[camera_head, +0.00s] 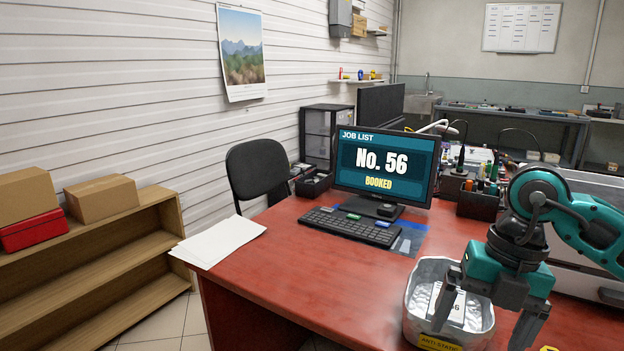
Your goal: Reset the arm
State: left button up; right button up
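My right gripper (486,322) hangs from the teal arm that comes in from the right. Its two dark fingers are spread wide, and I see nothing held between them. It is over the right side of a silver anti-static bin (416,305) on the red desk and hides part of it. A white card (450,305) with a number ending in 6 is in the bin, partly covered by the left finger. My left gripper is not in view.
The red desk (300,265) carries a monitor (385,165) reading "No. 56 BOOKED", a keyboard (350,227), papers (218,240) and a dark tool holder (478,204). A black chair (258,170) stands behind. The desk's front middle is clear. A wooden shelf (110,265) stands at left.

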jog(key=s+a+n+g+y+p, duration=0.3)
jog(key=a+y, duration=0.6)
jog(key=a, duration=0.7)
jog(key=w+a+r+m+t+y+p, duration=0.15)
jog(key=a+r+m+t+y, duration=0.25)
jog(key=r+m+t+y, duration=0.5)
jog(key=w+d+f+m+t+h+p, duration=0.35)
jog(key=d+f+m+t+h, duration=0.8)
jog(key=m, duration=0.65)
pick_arm(q)
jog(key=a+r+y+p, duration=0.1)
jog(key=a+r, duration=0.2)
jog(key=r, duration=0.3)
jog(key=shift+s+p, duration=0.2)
jog(key=shift+p, duration=0.1)
pick_arm(e)
jog(key=s+d+f+m+g+h, duration=0.2)
jog(key=s+f+g+h, duration=0.1)
jog(key=s+f, duration=0.3)
jog(key=s+d+f+m+g+h, duration=0.2)
jog(key=s+f, duration=0.4)
jog(key=f, duration=0.5)
jog(key=shift+m+g+h, duration=0.55)
jog(key=shift+m+h, duration=0.05)
jog(key=shift+h, duration=0.15)
